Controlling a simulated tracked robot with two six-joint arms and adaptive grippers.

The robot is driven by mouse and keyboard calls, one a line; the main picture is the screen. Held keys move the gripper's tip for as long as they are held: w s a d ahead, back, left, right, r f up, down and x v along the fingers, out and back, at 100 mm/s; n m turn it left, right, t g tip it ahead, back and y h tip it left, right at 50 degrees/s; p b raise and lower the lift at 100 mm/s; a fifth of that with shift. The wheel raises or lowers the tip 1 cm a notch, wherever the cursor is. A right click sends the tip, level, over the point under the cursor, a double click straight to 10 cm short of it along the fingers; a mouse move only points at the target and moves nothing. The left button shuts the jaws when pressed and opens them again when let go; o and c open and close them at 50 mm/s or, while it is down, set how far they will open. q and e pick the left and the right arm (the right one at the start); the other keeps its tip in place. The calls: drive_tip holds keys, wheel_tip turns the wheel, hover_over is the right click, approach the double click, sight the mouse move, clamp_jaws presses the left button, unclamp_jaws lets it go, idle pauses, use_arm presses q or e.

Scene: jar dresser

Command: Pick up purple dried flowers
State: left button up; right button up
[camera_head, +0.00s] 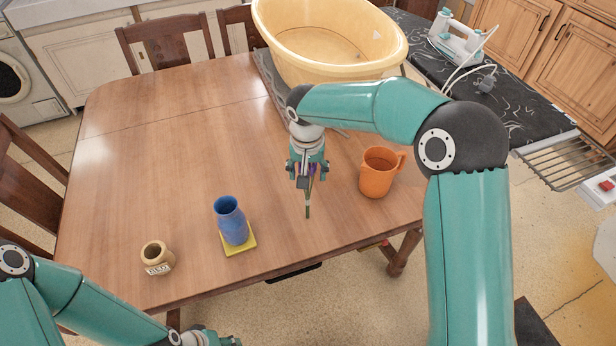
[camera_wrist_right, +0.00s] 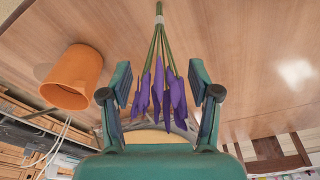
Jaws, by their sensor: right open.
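The purple dried flowers (camera_wrist_right: 165,95) lie on the table, with purple heads toward my right gripper and green stems pointing away in the right wrist view. In the head view their green stems (camera_head: 308,208) show below my right gripper (camera_head: 306,178), which hides most of the heads. In the right wrist view the open fingers of my right gripper (camera_wrist_right: 160,82) stand on either side of the heads, with gaps between. My left gripper (camera_head: 208,338) is at the bottom edge of the head view, partly cut off, and its fingers cannot be made out.
An orange mug (camera_head: 378,173) stands close to the right of my right gripper. A blue vase (camera_head: 231,220) stands on a yellow coaster (camera_head: 240,249), with a small beige jar (camera_head: 157,258) to its left. A large yellow basin (camera_head: 330,70) is behind. The table's left middle is clear.

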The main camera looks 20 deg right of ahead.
drive_tip(key=shift+w+f, duration=0.1)
drive_tip(key=shift+f, duration=0.35)
drive_tip(key=shift+c, duration=0.2)
drive_tip(key=c, duration=1)
drive_tip(key=shift+r, duration=0.1)
drive_tip(key=shift+c, duration=0.5)
